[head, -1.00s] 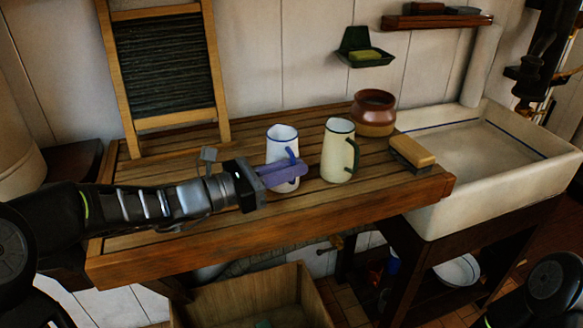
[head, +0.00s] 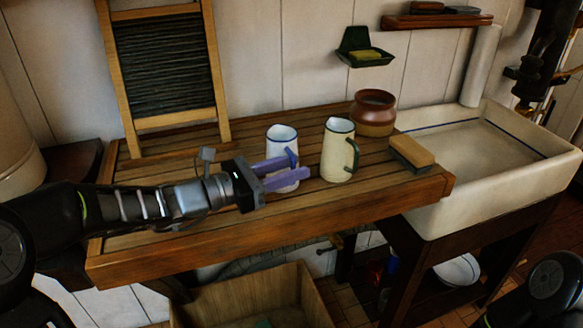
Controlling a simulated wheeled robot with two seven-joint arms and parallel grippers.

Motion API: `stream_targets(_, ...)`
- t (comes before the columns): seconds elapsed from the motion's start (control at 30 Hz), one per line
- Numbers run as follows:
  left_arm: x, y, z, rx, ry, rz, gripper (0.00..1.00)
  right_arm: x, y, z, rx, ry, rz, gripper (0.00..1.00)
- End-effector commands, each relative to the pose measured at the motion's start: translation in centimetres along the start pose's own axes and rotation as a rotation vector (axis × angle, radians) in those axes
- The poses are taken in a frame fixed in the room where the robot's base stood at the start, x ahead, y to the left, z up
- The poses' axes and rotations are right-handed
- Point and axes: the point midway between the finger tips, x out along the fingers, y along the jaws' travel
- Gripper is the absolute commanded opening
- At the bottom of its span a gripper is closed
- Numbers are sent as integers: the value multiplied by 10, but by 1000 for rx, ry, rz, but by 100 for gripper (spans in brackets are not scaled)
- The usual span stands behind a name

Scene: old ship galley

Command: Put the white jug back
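The white jug (head: 282,139) with a blue rim and blue handle stands upright on the slatted wooden draining board (head: 215,228). My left gripper (head: 298,167) reaches in from the left. Its two purple fingers are spread apart in front of the jug and hide part of its lower body. One finger overlaps the blue handle in the picture; I cannot tell whether it touches. A cream jug (head: 337,152) with a dark green handle stands upright just to the right, apart from the white jug. My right gripper is out of view.
A brown pot (head: 374,112) and a scrubbing brush (head: 411,153) are right of the jugs. A washboard (head: 166,67) leans at the back left. A white sink (head: 470,160) adjoins on the right. A wooden crate (head: 250,292) is below.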

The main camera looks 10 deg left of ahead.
Motion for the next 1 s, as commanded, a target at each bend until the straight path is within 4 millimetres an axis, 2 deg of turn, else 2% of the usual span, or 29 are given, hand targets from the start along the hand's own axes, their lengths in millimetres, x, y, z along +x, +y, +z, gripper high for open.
stream_targets(0.17, -24, 1, -2, 2, 1, 5, 32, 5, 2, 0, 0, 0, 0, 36)
stream_targets(0.4, -74, 1, -2, 2, 1, 6, 32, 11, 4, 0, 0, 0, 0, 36)
stream_targets(0.6, -107, 1, -1, 2, 1, 3, 32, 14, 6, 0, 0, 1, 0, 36)
stream_targets(0.77, -117, 0, -1, -1, 1, 1, 32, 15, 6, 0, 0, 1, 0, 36)
stream_targets(1.0, -117, 0, -1, -1, 1, 1, 32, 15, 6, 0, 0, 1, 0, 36)
